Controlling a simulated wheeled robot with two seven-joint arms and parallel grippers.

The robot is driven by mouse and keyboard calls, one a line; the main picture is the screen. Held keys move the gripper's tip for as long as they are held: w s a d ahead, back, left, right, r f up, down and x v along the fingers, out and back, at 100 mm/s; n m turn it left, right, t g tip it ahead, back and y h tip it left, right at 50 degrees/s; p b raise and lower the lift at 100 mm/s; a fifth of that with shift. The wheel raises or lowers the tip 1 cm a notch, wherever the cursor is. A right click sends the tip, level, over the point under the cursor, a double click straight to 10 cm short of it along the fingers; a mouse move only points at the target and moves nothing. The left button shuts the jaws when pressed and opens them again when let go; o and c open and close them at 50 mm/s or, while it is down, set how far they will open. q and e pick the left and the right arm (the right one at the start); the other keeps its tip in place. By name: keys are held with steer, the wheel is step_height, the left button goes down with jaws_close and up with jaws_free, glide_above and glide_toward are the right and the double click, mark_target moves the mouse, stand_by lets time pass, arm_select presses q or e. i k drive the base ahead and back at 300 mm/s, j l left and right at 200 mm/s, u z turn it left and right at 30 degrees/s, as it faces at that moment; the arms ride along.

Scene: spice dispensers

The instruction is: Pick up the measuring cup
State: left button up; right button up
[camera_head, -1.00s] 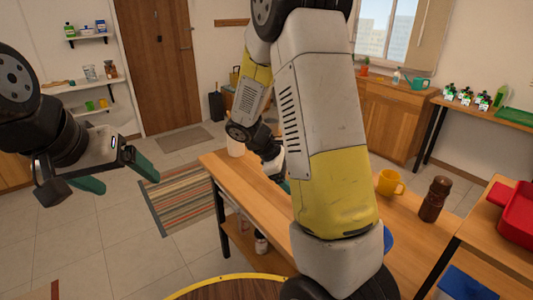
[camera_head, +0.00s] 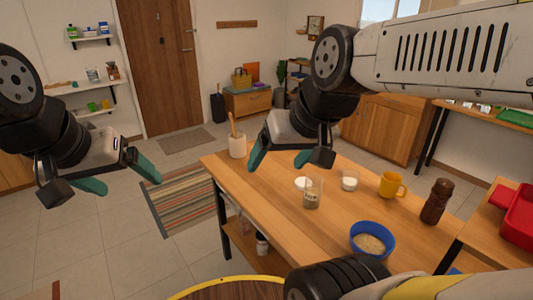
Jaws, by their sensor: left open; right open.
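A clear cup (camera_head: 313,192), which looks like the measuring cup, stands upright on the wooden table (camera_head: 270,215). Something greyish shows in its lower part. My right gripper (camera_head: 279,161) is open and empty, above the table's far side. In the picture it is up and left of the clear cup, apart from it. My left gripper (camera_head: 118,180) is open and empty over the floor at the left, away from the table.
A small whitish cup (camera_head: 349,181), a yellow mug (camera_head: 391,185), a brown grinder (camera_head: 436,201) and a blue bowl (camera_head: 372,231) of grainy stuff stand right of the clear cup. The table's left front is clear.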

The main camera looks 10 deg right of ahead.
mark_target(350, 179)
steer(key=z, duration=1.35)
